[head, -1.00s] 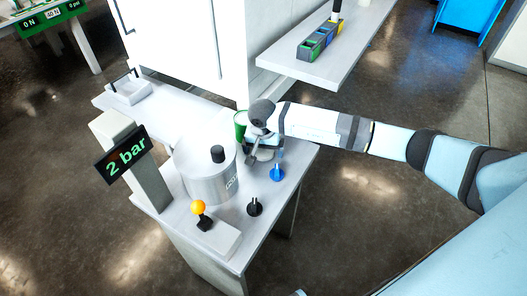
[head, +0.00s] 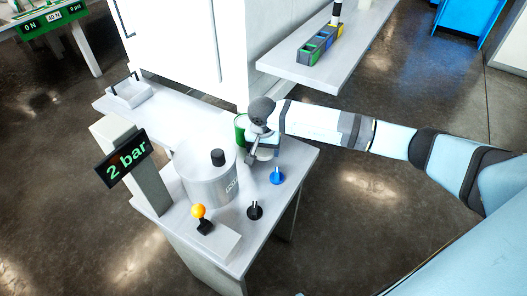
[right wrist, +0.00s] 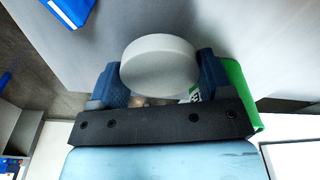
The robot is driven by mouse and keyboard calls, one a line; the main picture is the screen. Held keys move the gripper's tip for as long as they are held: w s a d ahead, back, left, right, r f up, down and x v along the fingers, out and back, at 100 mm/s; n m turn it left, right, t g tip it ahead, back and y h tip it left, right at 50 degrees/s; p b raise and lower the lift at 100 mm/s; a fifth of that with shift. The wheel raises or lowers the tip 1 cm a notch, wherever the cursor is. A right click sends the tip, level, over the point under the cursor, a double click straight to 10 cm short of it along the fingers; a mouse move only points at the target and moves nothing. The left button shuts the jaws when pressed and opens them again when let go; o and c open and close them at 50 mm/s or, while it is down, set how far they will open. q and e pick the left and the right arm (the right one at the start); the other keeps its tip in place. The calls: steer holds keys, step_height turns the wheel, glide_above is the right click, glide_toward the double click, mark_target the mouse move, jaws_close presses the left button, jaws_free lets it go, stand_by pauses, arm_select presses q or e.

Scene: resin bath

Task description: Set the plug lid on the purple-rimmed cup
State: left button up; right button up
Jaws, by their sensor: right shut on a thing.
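My right gripper (head: 257,154) is over the right back corner of the bench. In the right wrist view its two dark blue fingers (right wrist: 161,76) are shut on a pale grey round thing (right wrist: 160,62) with a flat disc face. This looks like the plug lid, though most of its far side is hidden. In the head view a pale part (head: 268,150) of it shows beside the fingers. No purple rim is visible in either current view, so I cannot make out the purple-rimmed cup. My left gripper is not in view.
A green container (head: 240,124) stands close beside the gripper; its green wall (right wrist: 240,95) shows in the right wrist view. A metal pot (head: 208,180), a blue knob (head: 277,176), a black knob (head: 255,210), a yellow-balled lever (head: 198,212) and a "2 bar" display (head: 125,159) crowd the bench.

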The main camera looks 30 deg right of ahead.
steer(key=s+a+r+n+p, duration=0.2)
steer(key=r+p, duration=0.5)
steer(key=r, duration=0.6)
steer(key=s+a+r+n+p, duration=0.1)
steer(key=s+r+n+p, duration=0.15)
steer(key=r+p, duration=0.75)
steer(key=s+a+r+n+p, duration=0.2)
steer(key=r+n+p, duration=0.15)
steer(key=r, duration=1.15)
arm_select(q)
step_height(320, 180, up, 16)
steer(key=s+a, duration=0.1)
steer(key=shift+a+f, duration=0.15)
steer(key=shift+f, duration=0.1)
arm_select(e)
steer(key=s+f, duration=0.5)
steer(key=f, duration=0.1)
steer(key=shift+m+y, duration=0.3)
steer(key=shift+y, duration=0.1)
steer(key=shift+s, duration=0.1)
steer(key=shift+d, duration=0.1)
